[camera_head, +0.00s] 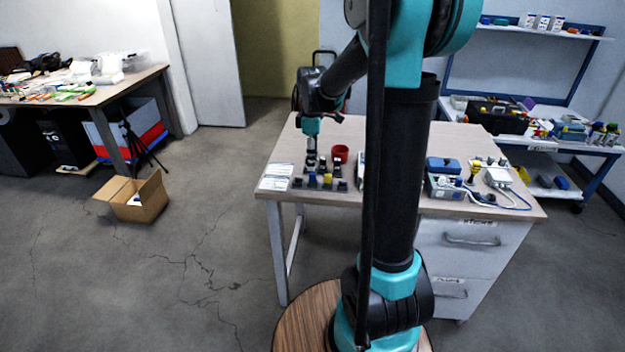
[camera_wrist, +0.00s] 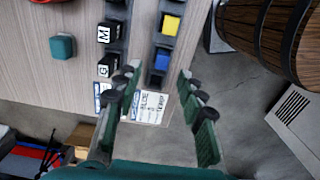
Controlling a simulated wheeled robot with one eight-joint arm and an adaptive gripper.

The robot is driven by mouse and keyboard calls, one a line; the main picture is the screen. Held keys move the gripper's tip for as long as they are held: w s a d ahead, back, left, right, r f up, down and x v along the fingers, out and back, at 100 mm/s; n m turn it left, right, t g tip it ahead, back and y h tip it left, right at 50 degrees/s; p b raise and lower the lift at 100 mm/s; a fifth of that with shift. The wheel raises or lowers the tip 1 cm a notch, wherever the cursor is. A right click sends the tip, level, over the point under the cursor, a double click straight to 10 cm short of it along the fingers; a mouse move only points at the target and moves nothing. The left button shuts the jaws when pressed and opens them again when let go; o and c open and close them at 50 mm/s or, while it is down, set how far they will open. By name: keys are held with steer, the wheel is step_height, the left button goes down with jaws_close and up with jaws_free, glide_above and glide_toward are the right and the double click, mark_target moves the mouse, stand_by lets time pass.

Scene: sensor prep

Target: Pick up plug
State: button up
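Small connector-like pieces stand in two dark strips at the table's front left, and I cannot tell which is the plug. In the wrist view one strip holds a yellow piece (camera_wrist: 170,25) and a blue piece (camera_wrist: 162,60). The other holds black blocks marked M (camera_wrist: 107,33) and G (camera_wrist: 107,66). My gripper (camera_wrist: 157,76) is open, its green fingers spread apart with nothing between them. The blue piece shows near the gap between the fingertips. In the head view my gripper (camera_head: 311,158) points down above the strips, and its fingers are too small to judge there.
A red cup (camera_head: 340,152) stands just right of my gripper. Printed cards (camera_head: 275,177) lie at the table's left corner. A teal block (camera_wrist: 62,46) sits left of the strips. A blue-lidded box (camera_head: 443,166) and a white device with cables (camera_head: 498,177) are further right.

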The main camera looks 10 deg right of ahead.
mark_target(313, 173)
steer(key=shift+s+f, duration=0.15)
steer(key=shift+f, duration=2.65)
steer(key=shift+c, duration=0.4)
jaws_close()
